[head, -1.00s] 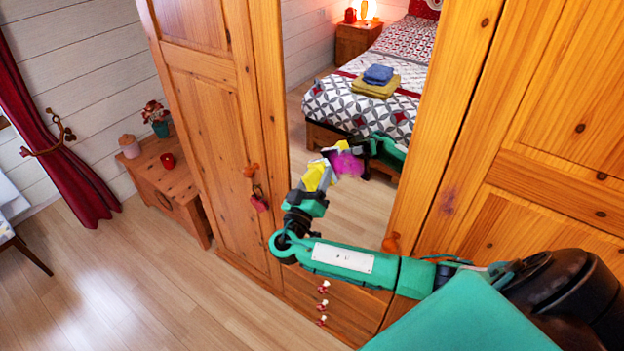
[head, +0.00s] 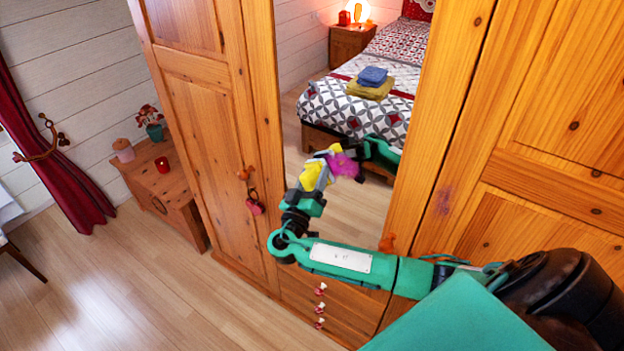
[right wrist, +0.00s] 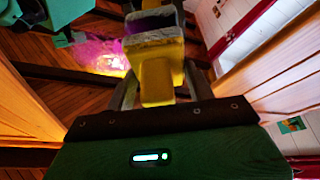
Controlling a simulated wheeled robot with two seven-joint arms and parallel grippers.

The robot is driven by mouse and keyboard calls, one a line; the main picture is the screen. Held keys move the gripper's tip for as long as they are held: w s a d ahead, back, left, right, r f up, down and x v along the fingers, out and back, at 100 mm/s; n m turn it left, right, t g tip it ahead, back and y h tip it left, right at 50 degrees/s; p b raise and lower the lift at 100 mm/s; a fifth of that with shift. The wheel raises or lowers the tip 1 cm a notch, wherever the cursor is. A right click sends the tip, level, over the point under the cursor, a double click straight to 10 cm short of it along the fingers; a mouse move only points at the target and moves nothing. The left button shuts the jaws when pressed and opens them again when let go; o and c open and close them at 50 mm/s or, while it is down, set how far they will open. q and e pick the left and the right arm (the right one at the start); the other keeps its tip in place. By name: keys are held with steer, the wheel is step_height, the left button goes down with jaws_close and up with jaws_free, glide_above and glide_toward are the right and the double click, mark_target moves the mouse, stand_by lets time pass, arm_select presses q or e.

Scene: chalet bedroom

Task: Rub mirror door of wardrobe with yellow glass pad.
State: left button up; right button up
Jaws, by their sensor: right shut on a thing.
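The wardrobe's mirror door (head: 365,215) stands in front of me and reflects the bed and part of my arm. A magenta smear (head: 344,165) shows on the glass, and also in the right wrist view (right wrist: 98,53). My right gripper (head: 313,182) is shut on the yellow glass pad (head: 309,176). In the right wrist view the pad (right wrist: 156,82) sits between the fingers with a pale grey face outward. The pad is just left of the smear, at or very near the glass; I cannot tell whether it touches. My left gripper is not in view.
Wooden wardrobe doors flank the mirror, with a key and red tag (head: 254,203) on the left one. A small cabinet (head: 165,190) with a flower pot, jar and red candle stands at the left. The floor (head: 150,290) in front is clear.

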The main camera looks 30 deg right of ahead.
steer(key=shift+w+d+b, duration=0.2)
steer(key=shift+d+b, duration=0.15)
steer(key=shift+d, duration=0.15)
